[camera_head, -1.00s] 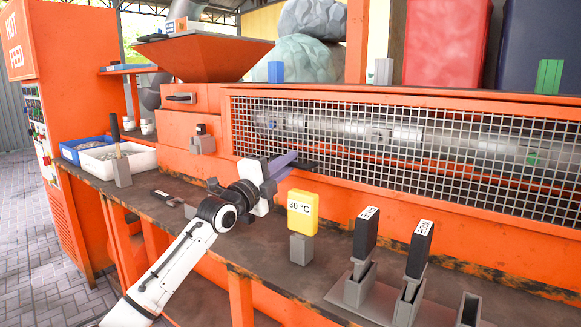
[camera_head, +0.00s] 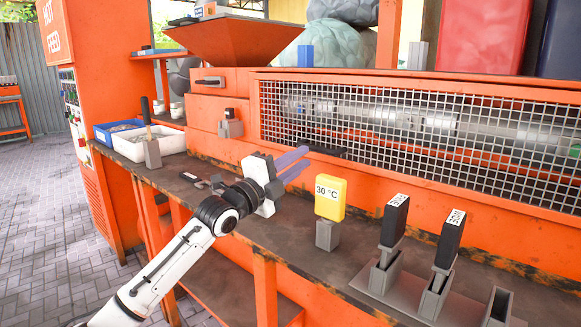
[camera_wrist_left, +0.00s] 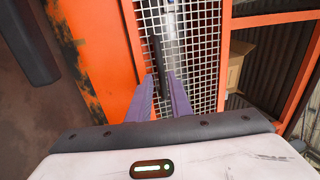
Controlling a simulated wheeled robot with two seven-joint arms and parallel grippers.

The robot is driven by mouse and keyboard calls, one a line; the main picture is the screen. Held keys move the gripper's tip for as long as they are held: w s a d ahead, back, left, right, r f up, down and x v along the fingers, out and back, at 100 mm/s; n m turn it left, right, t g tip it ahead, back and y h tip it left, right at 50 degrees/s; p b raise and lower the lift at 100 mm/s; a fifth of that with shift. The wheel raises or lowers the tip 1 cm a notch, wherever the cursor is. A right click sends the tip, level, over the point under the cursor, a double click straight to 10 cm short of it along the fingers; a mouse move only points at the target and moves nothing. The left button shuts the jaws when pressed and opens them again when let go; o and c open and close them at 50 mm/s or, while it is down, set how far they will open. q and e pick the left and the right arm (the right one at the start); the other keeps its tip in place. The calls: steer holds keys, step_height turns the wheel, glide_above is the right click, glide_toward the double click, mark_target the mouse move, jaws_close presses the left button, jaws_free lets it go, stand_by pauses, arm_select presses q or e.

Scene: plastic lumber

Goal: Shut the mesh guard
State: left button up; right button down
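The mesh guard (camera_head: 440,140), a grey wire grid in an orange frame, spans the machine front before a shiny metal barrel. I cannot tell how far it stands from fully shut. A black handle bar (camera_head: 326,152) sits at its lower edge, toward the left. In the left wrist view the mesh (camera_wrist_left: 200,50) fills the upper middle, with the black bar (camera_wrist_left: 156,45) just ahead of the fingers. My left gripper (camera_head: 306,158) is open and empty, its purple fingers pointing at the bar from the left; it also shows in the wrist view (camera_wrist_left: 162,77). My right gripper is out of view.
A yellow "30 °C" block (camera_head: 330,198) stands on the bench (camera_head: 270,220) right of my gripper. Black labelled blocks (camera_head: 395,220) stand in grey holders farther right. A white bin (camera_head: 150,143) is at the left. An orange hopper (camera_head: 235,40) rises behind.

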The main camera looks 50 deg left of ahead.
arm_select(q)
steer(key=shift+v, duration=1.65)
